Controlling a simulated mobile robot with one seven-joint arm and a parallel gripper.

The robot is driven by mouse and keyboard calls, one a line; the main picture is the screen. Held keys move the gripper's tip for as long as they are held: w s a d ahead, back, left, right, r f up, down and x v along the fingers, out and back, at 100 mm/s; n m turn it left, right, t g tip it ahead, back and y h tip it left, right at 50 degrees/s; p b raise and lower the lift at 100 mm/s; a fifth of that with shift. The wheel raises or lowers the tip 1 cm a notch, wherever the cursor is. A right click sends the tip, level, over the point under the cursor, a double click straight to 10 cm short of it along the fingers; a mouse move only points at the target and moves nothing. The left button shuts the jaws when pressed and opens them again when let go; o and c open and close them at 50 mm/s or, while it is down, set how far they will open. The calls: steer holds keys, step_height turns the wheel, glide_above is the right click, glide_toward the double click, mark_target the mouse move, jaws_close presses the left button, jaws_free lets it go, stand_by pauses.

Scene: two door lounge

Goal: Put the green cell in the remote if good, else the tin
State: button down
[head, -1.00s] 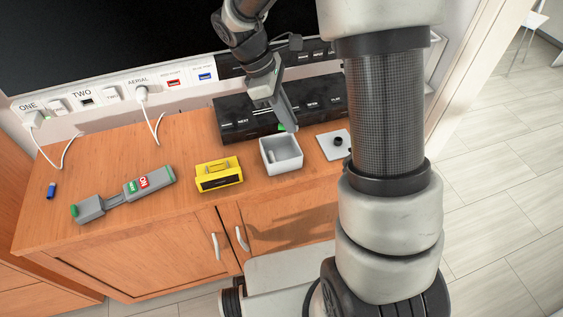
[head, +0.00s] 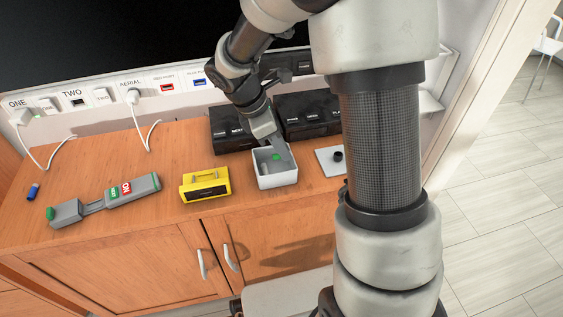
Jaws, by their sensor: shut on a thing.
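My gripper (head: 279,155) points down into the mouth of a white open-topped box (head: 277,182), which looks like the tin. It is shut on the green cell (head: 276,157), of which only a small green patch shows between the fingers. The cell appears inside or just over the box opening; its exact height I cannot tell. A long grey device (head: 133,190) with red and green labels and a green end lies at the left of the cabinet top; it may be the remote. A yellow box with a dark front (head: 206,185) stands between the device and the white box.
A small blue cell (head: 33,191) lies at the far left. Black boxes (head: 308,117) stand behind the white box. A pale plate with a black knob (head: 329,161) is to its right. White cables hang from the wall sockets. Clear wood lies behind the grey device.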

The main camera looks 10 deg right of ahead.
step_height(320, 180, down, 5)
steer(key=shift+r+b, duration=0.2)
steer(key=shift+b, duration=0.4)
steer(key=shift+r, duration=0.1)
steer(key=c, duration=1.8)
jaws_free()
steer(key=shift+o, duration=1.2)
steer(key=shift+r, duration=0.1)
step_height(320, 180, up, 16)
steer(key=p, duration=1.5)
